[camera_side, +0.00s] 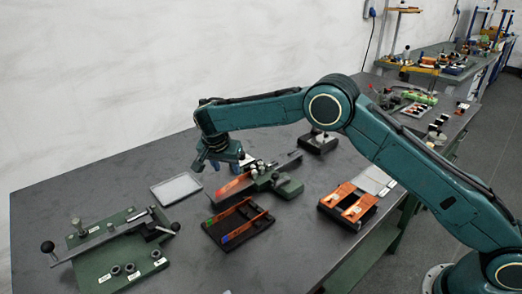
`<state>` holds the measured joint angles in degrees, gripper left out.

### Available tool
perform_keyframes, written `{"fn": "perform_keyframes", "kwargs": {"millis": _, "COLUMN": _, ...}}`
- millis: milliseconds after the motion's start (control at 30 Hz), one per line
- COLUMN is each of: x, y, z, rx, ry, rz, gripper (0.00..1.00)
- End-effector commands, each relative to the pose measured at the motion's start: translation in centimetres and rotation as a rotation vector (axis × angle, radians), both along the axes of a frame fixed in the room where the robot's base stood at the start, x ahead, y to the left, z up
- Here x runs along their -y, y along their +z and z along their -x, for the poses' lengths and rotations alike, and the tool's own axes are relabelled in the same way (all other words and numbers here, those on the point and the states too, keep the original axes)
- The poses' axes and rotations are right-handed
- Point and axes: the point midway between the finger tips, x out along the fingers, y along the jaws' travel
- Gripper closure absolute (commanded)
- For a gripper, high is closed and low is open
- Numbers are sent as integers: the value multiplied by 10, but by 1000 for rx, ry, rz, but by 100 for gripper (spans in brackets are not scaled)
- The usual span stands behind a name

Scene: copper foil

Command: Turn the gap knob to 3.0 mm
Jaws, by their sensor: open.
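My gripper (231,166) hangs from the teal arm, pointing down over the back left of a dark green bench device (288,187). Its fingers look apart, with nothing visible between them. The device has a long dark bar, an orange-copper strip (232,187) at its left end and small pale round parts (257,168) on top, close to the right of the gripper. I cannot tell which part is the gap knob, and no scale or reading is legible. I cannot tell whether the gripper touches the device.
A black tray (238,238) with copper strips lies in front, another black holder (350,215) to its right. A pale plate (176,188) lies left. A green fixture (120,265) with a ball-ended lever stands front left. A dark box (318,151) stands behind.

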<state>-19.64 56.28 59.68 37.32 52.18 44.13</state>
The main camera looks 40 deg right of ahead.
Motion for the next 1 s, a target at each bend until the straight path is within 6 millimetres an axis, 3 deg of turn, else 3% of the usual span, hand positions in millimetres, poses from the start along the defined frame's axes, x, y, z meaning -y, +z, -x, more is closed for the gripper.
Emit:
{"fn": "perform_keyframes", "kwargs": {"millis": 233, "x": 21, "y": 20, "z": -8, "rx": -9, "ry": 113, "rz": -12, "gripper": 54}}
{"fn": "perform_keyframes", "kwargs": {"millis": 633, "x": 86, "y": 88, "z": -21, "rx": -5, "ry": 554, "rz": -7, "gripper": 54}}
{"fn": "perform_keyframes", "kwargs": {"millis": 1000, "x": 94, "y": 97, "z": -22, "rx": -2, "ry": 630, "rz": 2, "gripper": 54}}
